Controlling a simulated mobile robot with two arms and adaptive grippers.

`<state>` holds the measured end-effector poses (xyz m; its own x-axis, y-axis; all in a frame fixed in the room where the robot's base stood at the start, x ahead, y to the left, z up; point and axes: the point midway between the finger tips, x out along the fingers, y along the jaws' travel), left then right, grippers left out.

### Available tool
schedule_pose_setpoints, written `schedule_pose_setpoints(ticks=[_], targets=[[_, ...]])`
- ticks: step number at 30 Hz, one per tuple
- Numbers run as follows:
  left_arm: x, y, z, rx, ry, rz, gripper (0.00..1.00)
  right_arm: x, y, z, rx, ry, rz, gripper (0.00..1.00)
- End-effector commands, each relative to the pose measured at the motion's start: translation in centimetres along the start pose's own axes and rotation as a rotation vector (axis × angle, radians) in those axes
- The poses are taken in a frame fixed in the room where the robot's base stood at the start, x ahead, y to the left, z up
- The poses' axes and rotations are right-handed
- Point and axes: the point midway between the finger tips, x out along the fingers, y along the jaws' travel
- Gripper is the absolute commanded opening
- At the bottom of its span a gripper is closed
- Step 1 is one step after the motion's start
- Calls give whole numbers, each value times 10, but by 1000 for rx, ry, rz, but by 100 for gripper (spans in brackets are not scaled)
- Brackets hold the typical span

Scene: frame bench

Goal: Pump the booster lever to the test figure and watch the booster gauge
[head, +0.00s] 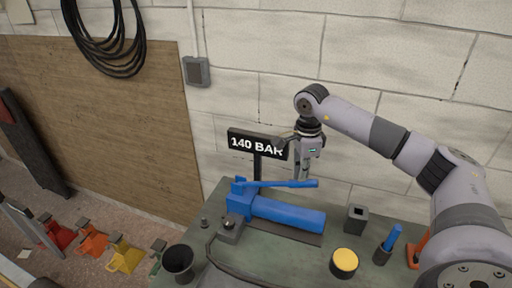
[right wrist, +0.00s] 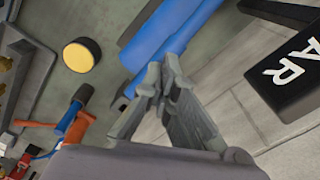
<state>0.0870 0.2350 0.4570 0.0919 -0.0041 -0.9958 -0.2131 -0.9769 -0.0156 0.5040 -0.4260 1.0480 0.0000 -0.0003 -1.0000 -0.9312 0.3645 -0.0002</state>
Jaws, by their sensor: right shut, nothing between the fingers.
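The blue booster (head: 285,212) lies on the green bench, with its lever (head: 285,184) lying nearly level above the body. Its blue parts also show in the right wrist view (right wrist: 170,35), partly behind my fingers. A small grey block with a dark round top (head: 230,226), possibly the gauge, sits at its left end; no reading can be made out. A black sign (head: 257,144) reads "140 BAR". My right gripper (head: 302,177) points down just above the lever's right part. Its fingertips (right wrist: 158,82) are together and empty; contact with the lever cannot be told. My left gripper is out of view.
On the bench (head: 300,262) stand a yellow-topped round pot (head: 345,262), a dark square socket block (head: 356,219), a blue-handled tool (head: 391,240) and a black cup (head: 178,262). A hose runs along the front. The block wall is close behind.

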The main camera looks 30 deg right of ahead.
Motion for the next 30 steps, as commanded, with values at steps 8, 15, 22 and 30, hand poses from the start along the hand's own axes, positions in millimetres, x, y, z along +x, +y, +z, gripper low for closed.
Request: schedule_pose_setpoints(ticks=[8,15,22,30], targets=[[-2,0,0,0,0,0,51,-2,0,0,0,1,1,0],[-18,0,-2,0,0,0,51,-23,0,0,0,1,0,0],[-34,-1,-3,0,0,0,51,-46,0,0,0,0,0,0],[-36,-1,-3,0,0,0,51,-50,0,0,0,0,1,0]])
